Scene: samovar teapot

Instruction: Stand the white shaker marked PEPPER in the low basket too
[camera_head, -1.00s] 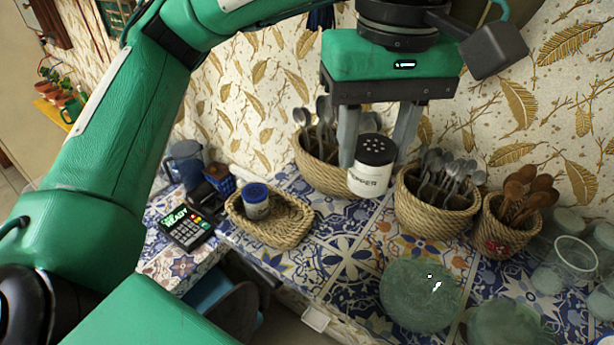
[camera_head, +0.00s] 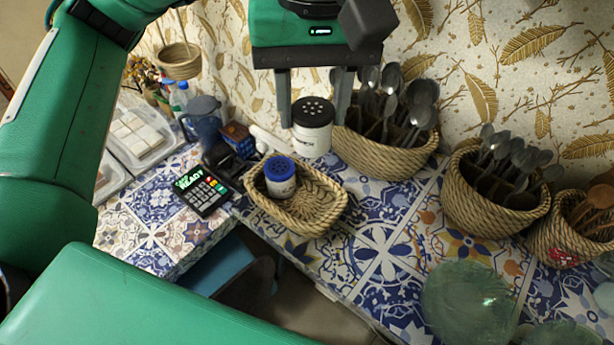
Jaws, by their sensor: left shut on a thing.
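The white shaker with a black perforated lid (camera_head: 312,138) is held upright in my left gripper (camera_head: 312,122), which is shut on it. The lettering on its side is too small to read now. It hangs above the back right part of the low basket (camera_head: 322,215), an oval woven tray on the tiled counter. A white shaker with a blue lid (camera_head: 280,180) stands in the left part of this basket. The right part of the basket is empty. My right gripper is not in view.
Woven baskets of metal spoons stand behind (camera_head: 385,150) and to the right (camera_head: 490,195). A card terminal (camera_head: 201,190) and a blue jug (camera_head: 203,118) are left of the low basket. Green glass plates (camera_head: 468,300) lie at front right.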

